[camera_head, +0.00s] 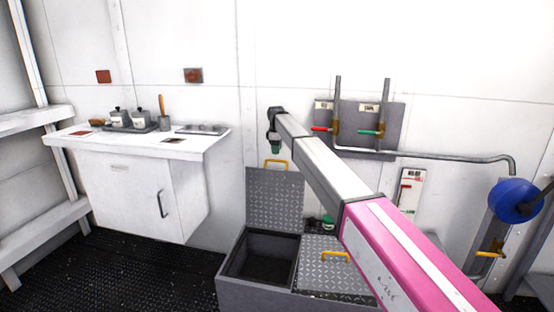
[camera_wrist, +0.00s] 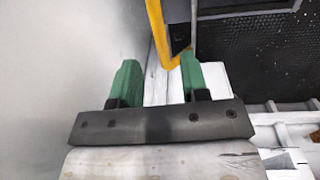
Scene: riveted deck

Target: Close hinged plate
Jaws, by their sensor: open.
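The hinged plate (camera_head: 275,200) is grey tread metal and stands open, upright at the back of the left opening of a low grey box (camera_head: 250,294). Its yellow handle (camera_head: 276,165) is at the top edge. My gripper (camera_head: 276,149) is just above this handle, pointing down, with green fingertips. In the wrist view my gripper (camera_wrist: 158,78) is open, and the yellow handle (camera_wrist: 158,32) shows ahead of the gap, close to the right finger. I cannot tell whether they touch. A second tread plate (camera_head: 325,275) lies shut on the box's right half, with its own yellow handle (camera_head: 335,257), partly behind my arm.
A white counter (camera_head: 135,145) with canisters stands at the left. Pipes with red and green valve handles (camera_head: 370,131) are on the wall behind my arm. A blue wheel (camera_head: 515,200) is at the right. Dark floor (camera_head: 125,270) is clear left of the box.

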